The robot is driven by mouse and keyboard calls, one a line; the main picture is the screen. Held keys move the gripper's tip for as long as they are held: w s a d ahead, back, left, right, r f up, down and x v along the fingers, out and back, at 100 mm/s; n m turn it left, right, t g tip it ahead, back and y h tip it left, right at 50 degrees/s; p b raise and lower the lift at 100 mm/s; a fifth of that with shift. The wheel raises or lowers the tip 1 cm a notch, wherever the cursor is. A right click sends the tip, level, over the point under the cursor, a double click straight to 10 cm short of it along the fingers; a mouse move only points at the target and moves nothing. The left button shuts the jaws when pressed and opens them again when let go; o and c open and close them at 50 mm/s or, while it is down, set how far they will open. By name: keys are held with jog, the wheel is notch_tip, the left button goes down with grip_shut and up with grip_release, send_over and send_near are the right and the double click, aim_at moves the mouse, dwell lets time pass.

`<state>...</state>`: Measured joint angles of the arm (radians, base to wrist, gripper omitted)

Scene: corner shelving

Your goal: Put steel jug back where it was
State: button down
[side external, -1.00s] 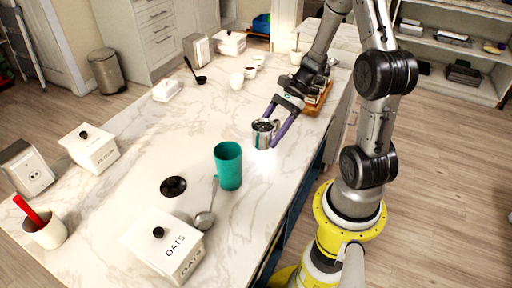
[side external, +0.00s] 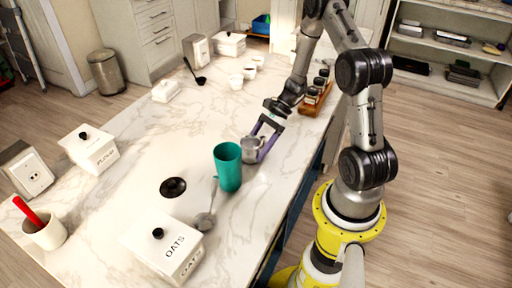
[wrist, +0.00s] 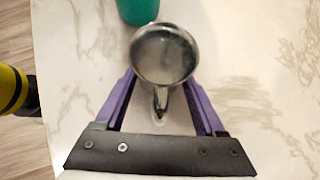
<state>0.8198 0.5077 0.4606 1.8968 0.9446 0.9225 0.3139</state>
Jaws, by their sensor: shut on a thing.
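The steel jug (side external: 250,149) is a small shiny metal jug at the near right part of the marble counter, just behind and right of the teal cup (side external: 228,167). My gripper (side external: 262,140) is shut on the jug, its purple fingers either side of it. In the wrist view the jug (wrist: 164,54) is seen from above, its round opening facing the camera and its handle toward the gripper (wrist: 160,95). The jug looks upright and low over the counter; I cannot tell whether its base touches.
The teal cup's rim also shows in the wrist view (wrist: 138,10), close to the jug. A ladle (side external: 207,215), a black round lid (side external: 173,187) and the oats canister (side external: 165,250) stand nearer the front. A wooden rack of jars (side external: 318,95) is behind my gripper. The counter's middle (side external: 130,130) is clear.

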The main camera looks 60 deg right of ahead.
jog(key=shift+f, duration=0.1)
grip_release()
